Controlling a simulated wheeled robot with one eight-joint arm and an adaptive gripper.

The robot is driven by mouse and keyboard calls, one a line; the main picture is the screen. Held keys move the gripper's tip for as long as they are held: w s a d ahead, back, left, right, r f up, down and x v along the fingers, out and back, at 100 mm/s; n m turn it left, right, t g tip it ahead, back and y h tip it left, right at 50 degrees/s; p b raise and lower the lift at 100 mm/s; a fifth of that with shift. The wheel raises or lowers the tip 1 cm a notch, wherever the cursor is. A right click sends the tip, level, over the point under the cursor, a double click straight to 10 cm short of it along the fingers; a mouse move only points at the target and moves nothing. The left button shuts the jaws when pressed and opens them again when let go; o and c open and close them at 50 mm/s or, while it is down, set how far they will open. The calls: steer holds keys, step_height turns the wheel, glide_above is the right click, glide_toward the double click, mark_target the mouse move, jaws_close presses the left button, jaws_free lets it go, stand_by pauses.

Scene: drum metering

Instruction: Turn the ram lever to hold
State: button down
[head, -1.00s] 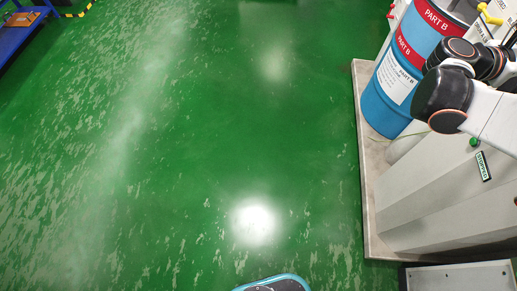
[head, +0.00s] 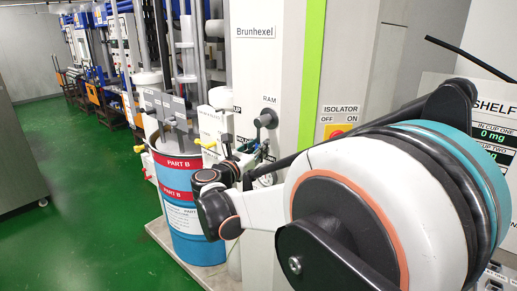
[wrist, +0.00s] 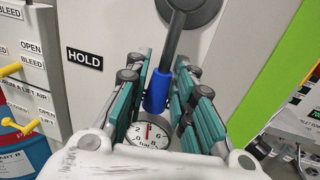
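The ram lever (wrist: 174,45) has a grey shaft that runs down from a round grey hub and ends in a blue sleeve (wrist: 157,92). In the wrist view it points down, tilted slightly left. A black HOLD label (wrist: 85,58) is on the panel to its left. My gripper (wrist: 163,80) has its teal-padded fingers on either side of the sleeve, with gaps showing, so it looks open around it.
A round gauge (wrist: 148,134) is below the lever. Yellow valve handles (wrist: 18,126) stick out at the left, above the blue and red Part B drum (head: 185,195). An isolator switch (head: 338,130) is on the right. Green floor at left is clear.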

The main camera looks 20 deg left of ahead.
mark_target(254, 128)
steer(key=shift+a, duration=0.1)
steer(key=shift+w+a+m+b, duration=0.3)
steer(key=shift+a+m, duration=0.2)
steer(key=shift+m, duration=0.4)
steer(key=shift+w+a+r+m+t+h, duration=0.35)
steer(key=shift+a+m, duration=0.35)
steer(key=shift+m, duration=0.6)
steer(key=shift+w+a+r+m+t+h, duration=0.15)
steer(key=shift+a+r+m, duration=0.4)
steer(key=shift+m, duration=0.75)
steer(key=shift+w+a+r+m+t+h, duration=0.25)
steer(key=shift+a+m, duration=0.55)
steer(key=shift+m, duration=0.5)
steer(key=c, duration=1.3)
jaws_free()
steer(key=shift+c, duration=0.2)
